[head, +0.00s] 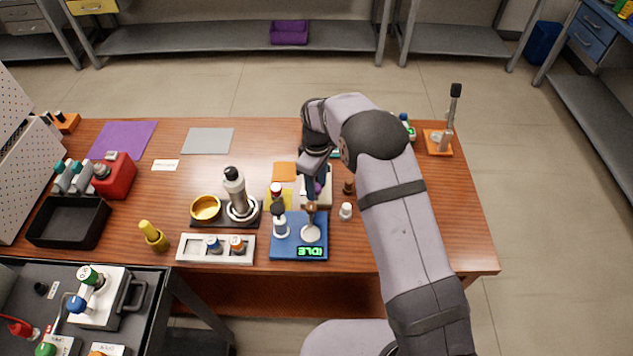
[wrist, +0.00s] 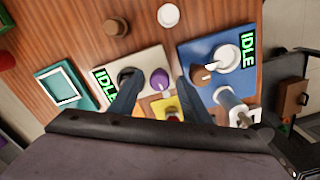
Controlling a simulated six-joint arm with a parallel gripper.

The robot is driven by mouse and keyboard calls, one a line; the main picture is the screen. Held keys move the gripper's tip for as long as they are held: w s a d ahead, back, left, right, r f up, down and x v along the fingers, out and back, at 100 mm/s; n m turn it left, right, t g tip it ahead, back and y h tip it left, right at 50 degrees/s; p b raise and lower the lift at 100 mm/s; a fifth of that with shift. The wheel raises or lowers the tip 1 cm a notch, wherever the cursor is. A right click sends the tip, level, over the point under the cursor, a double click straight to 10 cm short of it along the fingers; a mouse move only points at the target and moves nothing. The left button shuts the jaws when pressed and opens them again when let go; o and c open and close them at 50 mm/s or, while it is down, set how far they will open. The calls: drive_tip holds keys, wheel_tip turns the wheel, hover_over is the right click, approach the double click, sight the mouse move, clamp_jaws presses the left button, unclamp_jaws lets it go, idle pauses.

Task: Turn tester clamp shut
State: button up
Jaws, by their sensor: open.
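My gripper (wrist: 159,86) is open. In the wrist view its two fingers stand on either side of a purple knob (wrist: 160,77) on a beige device (wrist: 146,62) with a green IDLE display. I cannot tell whether the fingers touch the knob. A dark round part sits beside the left finger. A blue device (wrist: 190,53), also showing IDLE, stands to the right; it carries a white round part with a brown knob (wrist: 202,77). In the head view this blue device (head: 291,247) is in front of my gripper, and my arm partly hides the beige device. No label shows which device is the tester.
A grey-and-black upright device (head: 240,195) and a gold bowl (head: 205,207) stand left of the blue device. A white rack (head: 190,248) lies at the front edge.

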drive_tip(key=shift+c, duration=0.3)
drive_tip(key=c, duration=1)
drive_tip(key=shift+m, duration=0.3)
drive_tip(key=m, duration=0.4)
drive_tip(key=shift+b, duration=0.35)
drive_tip(key=m, duration=0.4)
drive_tip(key=shift+m, duration=0.4)
drive_tip(key=m, duration=0.4)
drive_tip(key=shift+m, duration=0.3)
drive_tip(key=shift+a+m+b, duration=0.1)
drive_tip(key=shift+m+b, duration=0.2)
drive_tip(key=shift+m, duration=1.6)
